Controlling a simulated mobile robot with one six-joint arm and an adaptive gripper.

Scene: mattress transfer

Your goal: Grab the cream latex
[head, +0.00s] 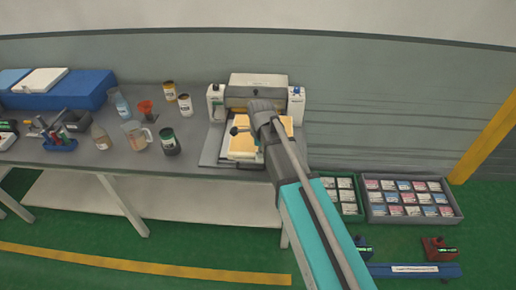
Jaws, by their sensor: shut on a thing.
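The cream latex (243,147) is a pale yellow slab on the bed of a press-like machine (258,82) at the right end of the grey workbench. My arm reaches up from the lower right and covers part of the slab. My gripper (240,130) is at the slab, shut on it as far as I can tell; the arm and wrist hide most of the contact. The slab appears to be still on the machine's bed.
Cans, a glass jug (140,135), flasks and a blue box (70,92) stand on the bench to the left. On the green floor at right are a grey crate (458,217) of small packets, a green crate and a blue bench with tools.

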